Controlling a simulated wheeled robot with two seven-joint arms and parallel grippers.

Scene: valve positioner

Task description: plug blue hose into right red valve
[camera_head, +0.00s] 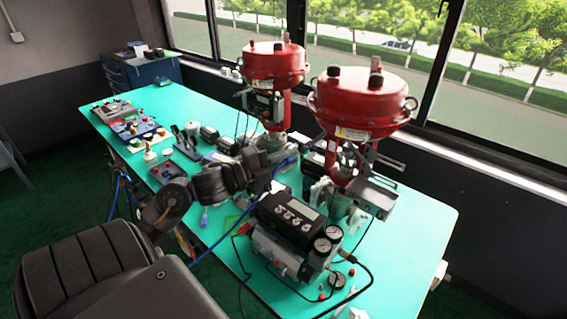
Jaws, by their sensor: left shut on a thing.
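My left gripper (277,160) reaches in from the left, in front of the valves' lower parts, and is shut on the blue hose (233,228). The hose trails from near the gripper down to the left across the table edge; its held end is hard to make out. The right valve's port cannot be made out. My right gripper is not in view.
Small devices (137,127) line the table's left part. The table (415,235) is mostly clear at right. A windowed wall runs behind.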

